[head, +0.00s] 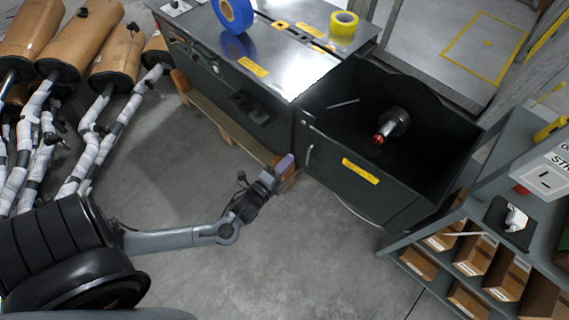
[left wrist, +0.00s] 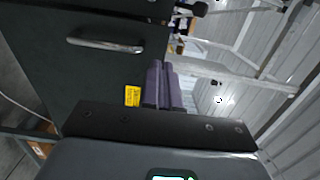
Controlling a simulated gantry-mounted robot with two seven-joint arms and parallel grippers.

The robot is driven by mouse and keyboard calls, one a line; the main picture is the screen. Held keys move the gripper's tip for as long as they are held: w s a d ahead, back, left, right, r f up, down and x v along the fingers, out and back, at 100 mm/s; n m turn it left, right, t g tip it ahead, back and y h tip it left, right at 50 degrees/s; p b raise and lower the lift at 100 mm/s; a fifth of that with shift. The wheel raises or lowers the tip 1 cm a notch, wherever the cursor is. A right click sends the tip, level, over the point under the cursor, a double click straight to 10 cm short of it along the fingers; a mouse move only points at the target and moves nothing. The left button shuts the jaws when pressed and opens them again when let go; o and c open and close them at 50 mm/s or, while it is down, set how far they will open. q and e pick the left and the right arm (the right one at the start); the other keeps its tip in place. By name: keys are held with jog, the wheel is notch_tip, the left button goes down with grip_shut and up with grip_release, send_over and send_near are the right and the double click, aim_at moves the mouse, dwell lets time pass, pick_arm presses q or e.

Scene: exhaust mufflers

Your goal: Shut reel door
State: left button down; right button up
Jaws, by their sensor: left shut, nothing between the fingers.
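The reel door (head: 338,165) is the dark front panel of the reel compartment, with a metal handle (head: 309,155) near its left edge and a yellow label (head: 360,171). I cannot tell whether it is fully shut. My left gripper (head: 285,163) is shut and empty, with its purple fingertips just left of the handle in the head view. In the left wrist view, the closed fingers (left wrist: 163,85) point along a dark panel (left wrist: 75,75) with a handle (left wrist: 105,44) on their left. No contact can be made out. My right gripper is out of view.
Inside the open-topped compartment is a red-tipped spindle (head: 393,122). The steel-topped machine (head: 285,65) carries a blue reel (head: 233,14) and yellow tape (head: 343,23). A shelf with boxes (head: 475,255) stands right. Wrapped mufflers (head: 85,45) stand left. The floor in front is clear.

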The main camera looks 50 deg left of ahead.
aim_at(313, 133)
pick_arm(q)
jog(key=w+b, duration=0.1)
jog(key=w, duration=0.2)
jog(key=w+a+b, duration=0.1)
jog(key=w+b, duration=0.1)
jog(key=w, duration=0.2)
jog(key=w+a+b, duration=0.1)
jog(key=w+b, duration=0.1)
jog(key=w, duration=0.2)
jog(key=shift+d, duration=0.1)
